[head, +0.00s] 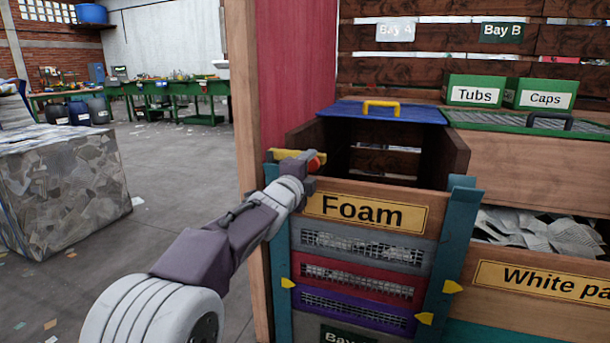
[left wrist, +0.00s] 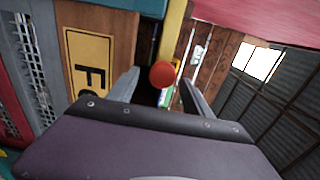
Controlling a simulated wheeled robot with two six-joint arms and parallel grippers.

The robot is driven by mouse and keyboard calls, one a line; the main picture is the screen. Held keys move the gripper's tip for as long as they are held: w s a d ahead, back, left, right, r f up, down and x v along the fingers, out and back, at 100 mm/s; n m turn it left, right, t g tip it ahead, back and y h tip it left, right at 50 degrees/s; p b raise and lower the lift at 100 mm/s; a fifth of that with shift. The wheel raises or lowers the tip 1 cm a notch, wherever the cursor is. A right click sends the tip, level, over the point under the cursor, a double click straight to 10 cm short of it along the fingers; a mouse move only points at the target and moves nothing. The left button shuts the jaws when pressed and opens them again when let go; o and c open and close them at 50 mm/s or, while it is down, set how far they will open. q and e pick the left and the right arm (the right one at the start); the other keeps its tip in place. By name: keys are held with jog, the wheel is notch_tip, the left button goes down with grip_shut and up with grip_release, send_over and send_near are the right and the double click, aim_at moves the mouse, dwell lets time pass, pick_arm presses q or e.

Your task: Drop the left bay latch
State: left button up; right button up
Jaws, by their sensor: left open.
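The left bay latch is a yellow bar (head: 284,154) with a red knob (head: 314,164), at the top left corner of the Foam bay (head: 368,212). In the left wrist view the yellow bar (left wrist: 173,28) runs down to the red knob (left wrist: 162,74). My left gripper (head: 304,163) is at the latch and open. In the left wrist view its two fingers (left wrist: 159,88) stand on either side of the knob, with gaps showing. The fingers partly hide the latch in the head view. My right gripper is out of view.
A wooden post (head: 248,130) stands close behind my left gripper. A blue lid with a yellow handle (head: 381,107) lies behind the bay opening. Teal uprights (head: 446,255) flank the stacked panels. Open floor (head: 170,200) lies to the left, beside a paper bale (head: 60,195).

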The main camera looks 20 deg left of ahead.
pick_arm(q)
jog(key=s, duration=0.5)
jog(key=shift+s+a, duration=0.1)
jog(key=shift+s, duration=0.2)
jog(key=shift+p, duration=0.3)
